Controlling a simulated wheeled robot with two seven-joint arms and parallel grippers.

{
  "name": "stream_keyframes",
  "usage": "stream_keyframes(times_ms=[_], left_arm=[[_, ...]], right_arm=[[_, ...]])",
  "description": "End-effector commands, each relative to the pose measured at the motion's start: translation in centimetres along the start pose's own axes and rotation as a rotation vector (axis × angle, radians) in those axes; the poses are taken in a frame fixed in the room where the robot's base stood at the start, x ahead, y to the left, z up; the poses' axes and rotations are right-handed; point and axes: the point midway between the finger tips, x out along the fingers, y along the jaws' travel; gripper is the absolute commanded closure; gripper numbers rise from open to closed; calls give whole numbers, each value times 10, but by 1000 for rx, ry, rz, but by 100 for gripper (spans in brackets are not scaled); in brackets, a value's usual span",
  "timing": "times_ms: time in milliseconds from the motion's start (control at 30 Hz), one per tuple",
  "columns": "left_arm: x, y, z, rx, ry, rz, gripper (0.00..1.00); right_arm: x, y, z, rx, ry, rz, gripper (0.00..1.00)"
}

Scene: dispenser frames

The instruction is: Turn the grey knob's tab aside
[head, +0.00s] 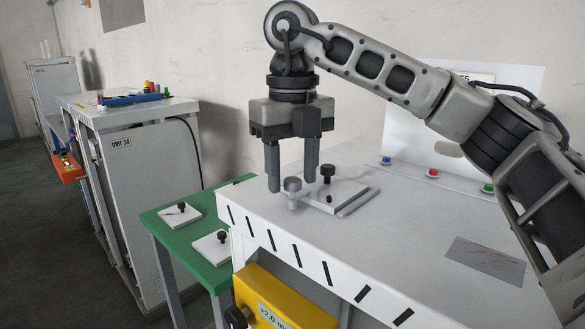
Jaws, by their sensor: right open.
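The grey knob (292,186) stands near the front-left edge of the white bench top, beside a white plate (345,190). A pale tab shows below its round head; its exact angle is hard to tell. My right gripper (292,178) points straight down over this spot with its two dark fingers spread apart. One finger is left of the grey knob and the other is behind it to the right. I cannot tell whether either finger touches it. Nothing is held. My left gripper is not in view.
A black knob (327,172) stands on the white plate, close to the right finger. Blue, red and green buttons (432,173) line the back. A green table (186,246) with two black-knobbed plates stands left. A yellow box (280,302) hangs below the bench front.

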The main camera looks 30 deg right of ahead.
Motion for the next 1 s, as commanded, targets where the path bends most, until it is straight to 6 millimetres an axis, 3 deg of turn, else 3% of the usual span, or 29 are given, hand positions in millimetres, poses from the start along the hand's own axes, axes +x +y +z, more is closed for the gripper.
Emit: stream_keyframes(times_ms=[267,400,433,767,1000], left_arm=[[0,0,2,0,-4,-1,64],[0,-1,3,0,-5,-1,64],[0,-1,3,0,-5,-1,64],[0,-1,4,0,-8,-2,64],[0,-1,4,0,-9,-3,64]], right_arm=[[2,0,0,0,0,0,54],[1,0,0,-1,1,0,93],[1,0,0,-1,1,0,98],[1,0,0,-30,1,0,98],[1,0,0,-155,2,0,98]])
